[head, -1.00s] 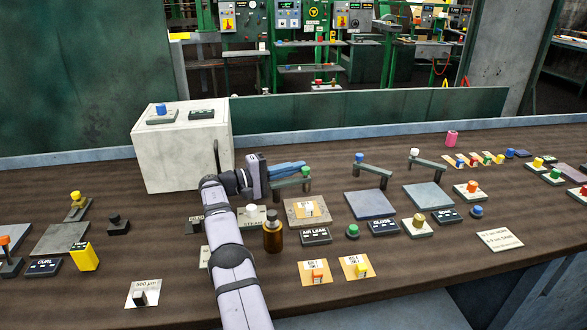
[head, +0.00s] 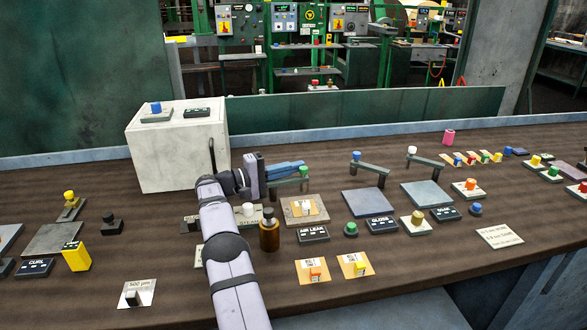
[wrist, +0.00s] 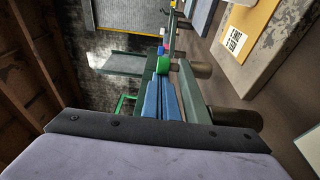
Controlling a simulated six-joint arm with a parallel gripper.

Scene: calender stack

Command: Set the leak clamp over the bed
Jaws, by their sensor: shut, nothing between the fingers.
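The leak clamp is a grey-green bar (head: 285,184) with a green knob (head: 303,172), behind the AIR LEAK label. In the wrist view its bar (wrist: 193,92) runs beside my fingers, and the green knob (wrist: 163,65) shows at their tips. The bed is a grey plate (head: 289,220) bearing a tan card with a white piece; its edge shows at upper right in the wrist view (wrist: 228,62). The clamp bar lies behind the bed, not across it. My gripper (head: 303,164) has its blue fingers shut and empty, close to the knob; whether they touch it I cannot tell.
A brown bottle (head: 269,231) stands beside my arm, left of the AIR LEAK label (head: 312,234). A white box (head: 175,158) stands behind left. A similar blue-knobbed bar (head: 370,168) and a plate (head: 368,204) lie to the right.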

